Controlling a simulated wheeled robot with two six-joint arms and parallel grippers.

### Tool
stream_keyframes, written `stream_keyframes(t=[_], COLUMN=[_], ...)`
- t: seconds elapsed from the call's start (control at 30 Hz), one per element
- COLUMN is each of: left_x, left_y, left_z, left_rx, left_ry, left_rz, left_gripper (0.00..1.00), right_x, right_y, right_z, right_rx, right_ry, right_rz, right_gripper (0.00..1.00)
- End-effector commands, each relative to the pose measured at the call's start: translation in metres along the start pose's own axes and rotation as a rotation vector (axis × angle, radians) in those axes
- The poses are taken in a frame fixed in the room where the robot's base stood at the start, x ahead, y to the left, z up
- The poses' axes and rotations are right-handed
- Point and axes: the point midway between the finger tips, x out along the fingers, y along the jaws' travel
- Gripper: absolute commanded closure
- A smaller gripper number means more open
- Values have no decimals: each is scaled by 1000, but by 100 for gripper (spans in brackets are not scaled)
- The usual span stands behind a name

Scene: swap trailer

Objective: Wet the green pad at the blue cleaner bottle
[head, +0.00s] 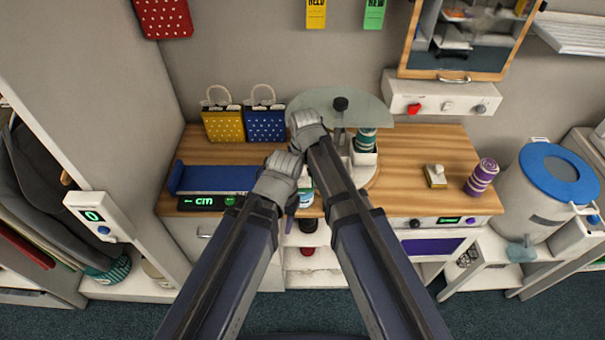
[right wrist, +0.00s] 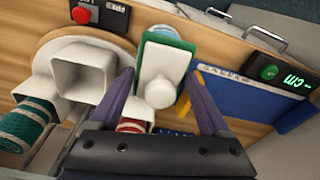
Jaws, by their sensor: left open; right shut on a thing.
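The green pad, a green-edged block with a white top and white knob, shows between my right gripper's fingers (right wrist: 160,72) in the right wrist view (right wrist: 151,58). My right gripper is shut on it. In the head view my right gripper (head: 306,128) is over the counter in front of the carousel, and the pad is hidden. My left gripper (head: 277,180) is open, lower and nearer, with no object visible in it.
The wooden counter (head: 415,150) holds a blue tray (head: 215,179), yellow and blue bags (head: 224,125), a round-topped carousel (head: 365,108) with white cups, a yellow pad with white knob (head: 435,176) and a purple roll (head: 482,177). A blue-lidded bin (head: 545,190) stands right. Counter between carousel and yellow pad is clear.

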Motion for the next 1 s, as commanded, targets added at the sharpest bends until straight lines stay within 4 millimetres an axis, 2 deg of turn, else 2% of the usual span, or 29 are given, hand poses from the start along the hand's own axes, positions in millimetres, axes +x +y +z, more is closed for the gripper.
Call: stream_keyframes(t=[1.0], left_x=[9], left_y=[1], left_z=[0], left_rx=[0], left_ry=[0], left_rz=[0], left_gripper=[50], right_x=[9], right_y=[0], right_z=[1], right_rx=[0], right_ry=[0], right_rz=[0], right_gripper=[64])
